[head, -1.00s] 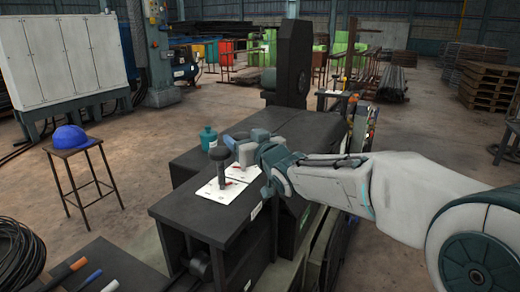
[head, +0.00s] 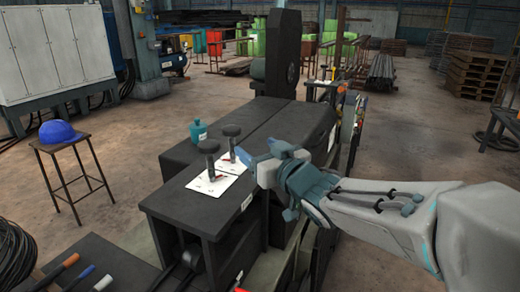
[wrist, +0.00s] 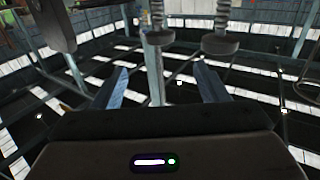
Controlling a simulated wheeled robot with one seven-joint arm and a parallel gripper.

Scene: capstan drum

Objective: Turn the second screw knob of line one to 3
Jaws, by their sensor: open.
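Two dark screw knobs on upright posts stand on white marked plates on the black machine top (head: 185,200). The nearer knob (head: 208,146) is to the left and the farther knob (head: 232,131) is to its right in the head view. The farther plate (head: 243,158) has a small red pointer at the post's foot. My gripper (head: 262,158) is just right of the farther knob, apart from it, with nothing in it. In the wrist view my gripper (wrist: 160,85) has its two fingers spread. Two knobs (wrist: 220,44) and (wrist: 158,38) show beyond the fingertips. The scale numbers are too small to read.
A teal bottle (head: 198,131) stands on the machine top behind the knobs. A tall black upright (head: 284,55) rises at the machine's far end. A stool (head: 68,155) with a blue helmet (head: 58,132) stands on the left. Floor on the right is mostly clear.

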